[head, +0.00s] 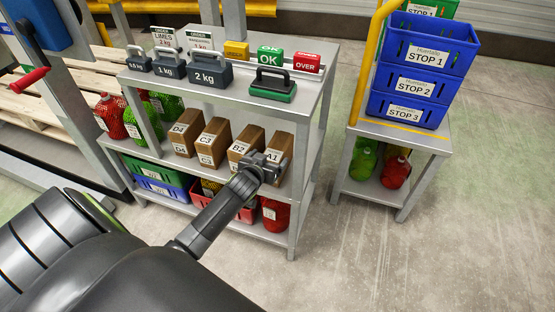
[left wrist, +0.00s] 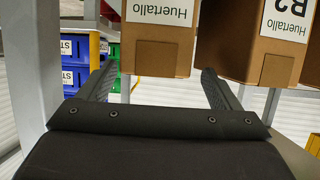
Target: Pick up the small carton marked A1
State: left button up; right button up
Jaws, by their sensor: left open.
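The small carton marked A1 (head: 281,142) is brown cardboard and stands at the right end of the carton row on the middle shelf. My left gripper (head: 267,163) is open in front of it and hides its lower front. In the left wrist view, a carton (left wrist: 158,58) with a cut-off white label shows between the two open fingers (left wrist: 157,78), one finger to each side in the picture. Its position beside B2 (left wrist: 252,55) fits A1. The right finger lines up with the gap between these cartons. I cannot tell whether the fingers touch A1. My right gripper is not in view.
Cartons B2 (head: 247,141), C3 (head: 213,137) and D4 (head: 187,129) stand left of A1. A shelf post (head: 299,180) rises close to its right. Weights and OK/OVER blocks crowd the top shelf (head: 229,95). Blue STOP bins (head: 425,45) stand on a separate rack.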

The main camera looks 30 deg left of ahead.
aim_at(275, 151)
pick_arm(q)
jog(key=x, duration=0.3)
jog(key=shift+w+d+r, duration=0.15)
jog(key=shift+w+d, duration=0.05)
jog(key=shift+w, duration=0.2)
jog(key=shift+w+a+f+b, duration=0.15)
jog(key=shift+w+f+b, duration=0.15)
jog(key=shift+w, duration=0.35)
jog(key=shift+r, duration=0.1)
grip_shut()
jog(key=shift+r, duration=0.2)
